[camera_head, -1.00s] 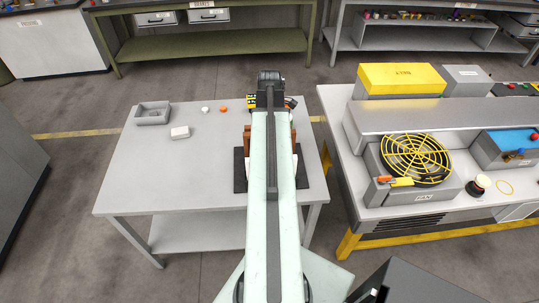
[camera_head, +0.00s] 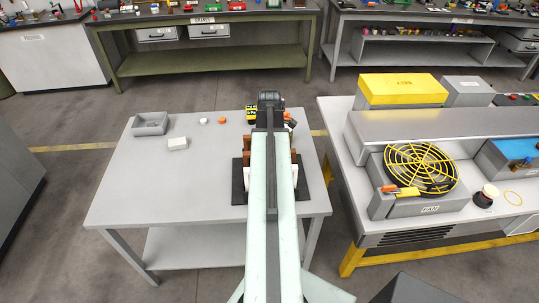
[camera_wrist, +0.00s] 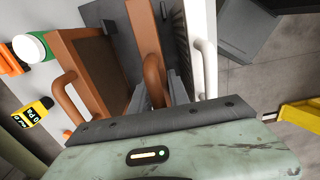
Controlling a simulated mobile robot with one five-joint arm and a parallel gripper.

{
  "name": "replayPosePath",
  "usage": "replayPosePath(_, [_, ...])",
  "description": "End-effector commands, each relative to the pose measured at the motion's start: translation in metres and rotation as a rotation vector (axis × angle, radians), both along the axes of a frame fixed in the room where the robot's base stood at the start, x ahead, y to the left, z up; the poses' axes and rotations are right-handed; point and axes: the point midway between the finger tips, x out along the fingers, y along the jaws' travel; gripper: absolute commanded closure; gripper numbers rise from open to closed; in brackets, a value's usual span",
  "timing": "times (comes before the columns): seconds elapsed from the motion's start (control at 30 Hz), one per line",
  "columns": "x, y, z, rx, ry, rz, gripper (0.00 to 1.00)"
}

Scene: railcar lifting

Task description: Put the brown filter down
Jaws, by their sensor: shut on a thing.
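In the wrist view, my gripper (camera_wrist: 163,92) is shut on the handle of a brown filter (camera_wrist: 144,30) in the middle. A second brown piece with a frame and handle (camera_wrist: 75,60) stands to its left, and a white filter with a white handle (camera_wrist: 202,55) is to its right. In the head view, brown (camera_head: 246,143) and white edges show on both sides of my arm, above a dark mat (camera_head: 238,188) on the grey table (camera_head: 165,195). My arm hides the gripper there, and I cannot tell whether the held filter touches the mat.
A yellow meter (camera_head: 252,114) is by the arm's tip. A bench with a fan (camera_head: 420,168) stands right. The table's left front is clear.

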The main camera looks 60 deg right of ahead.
Motion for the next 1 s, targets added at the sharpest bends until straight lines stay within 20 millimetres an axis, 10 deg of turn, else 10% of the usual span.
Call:
replayPosePath(0.17, [0.000,0.000,-0.003,0.000,0.000,0.000,1.00])
replayPosePath(0.2, [0.000,0.000,-0.003,0.000,0.000,-0.001,0.73])
replayPosePath(0.27, [0.000,0.000,-0.003,0.000,0.000,-0.001,0.57])
replayPosePath(0.67, [-0.001,0.000,0.001,0.000,0.000,-0.001,0.57])
replayPosePath(1.0, [-0.001,-0.001,0.057,0.000,0.000,-0.002,0.57])
